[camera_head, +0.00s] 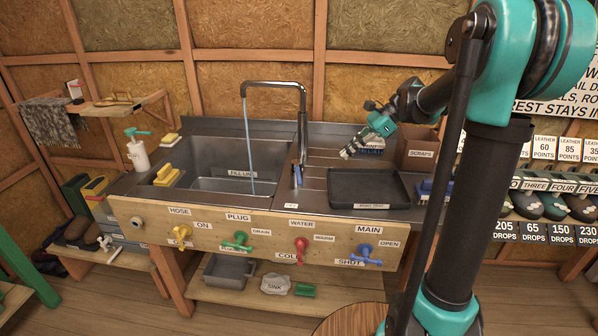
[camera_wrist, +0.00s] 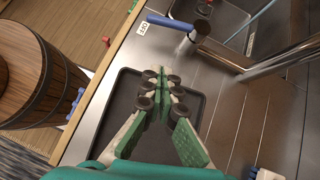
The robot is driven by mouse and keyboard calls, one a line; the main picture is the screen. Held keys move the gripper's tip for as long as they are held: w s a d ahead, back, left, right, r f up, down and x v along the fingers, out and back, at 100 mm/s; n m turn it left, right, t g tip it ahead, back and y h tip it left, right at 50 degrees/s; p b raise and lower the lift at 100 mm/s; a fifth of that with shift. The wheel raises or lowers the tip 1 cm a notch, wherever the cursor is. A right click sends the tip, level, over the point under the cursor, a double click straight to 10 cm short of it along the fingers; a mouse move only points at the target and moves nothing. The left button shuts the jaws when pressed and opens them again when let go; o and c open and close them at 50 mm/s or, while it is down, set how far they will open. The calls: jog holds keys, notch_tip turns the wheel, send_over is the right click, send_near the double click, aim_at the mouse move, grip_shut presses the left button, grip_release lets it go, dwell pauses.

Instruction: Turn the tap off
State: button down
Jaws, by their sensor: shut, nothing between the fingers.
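The chrome tap (camera_head: 303,118) rises behind the sink, and a thin stream of water (camera_head: 248,150) falls from its spout into the basin. A blue lever (camera_head: 298,175) sits low by the tap's foot; in the wrist view the blue lever (camera_wrist: 172,21) juts from a short metal stub beside the tap's pipe (camera_wrist: 285,62). My gripper (camera_head: 350,151) is above the drainboard, right of the tap and clear of it. In the wrist view its fingers (camera_wrist: 162,82) are together and empty, over the black tray and apart from the lever.
The black tray (camera_head: 370,205) lies on the drainboard. The wooden front panel (camera_head: 205,224) carries yellow, green, red and blue handles, labelled hose, plug, water and main. A cardboard scraps box (camera_head: 418,150) stands at the back right. Yellow sponges and a soap bottle (camera_head: 138,155) are at the left.

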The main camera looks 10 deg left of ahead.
aim_at(298, 173)
jog(key=x, duration=1)
jog(key=shift+a, duration=0.3)
jog(key=shift+s+a+r, duration=0.1)
jog(key=shift+a, duration=0.45)
jog(key=shift+s+a+r, duration=0.1)
jog(key=shift+a, duration=0.5)
jog(key=shift+s+a, duration=0.15)
jog(key=shift+a, duration=0.55)
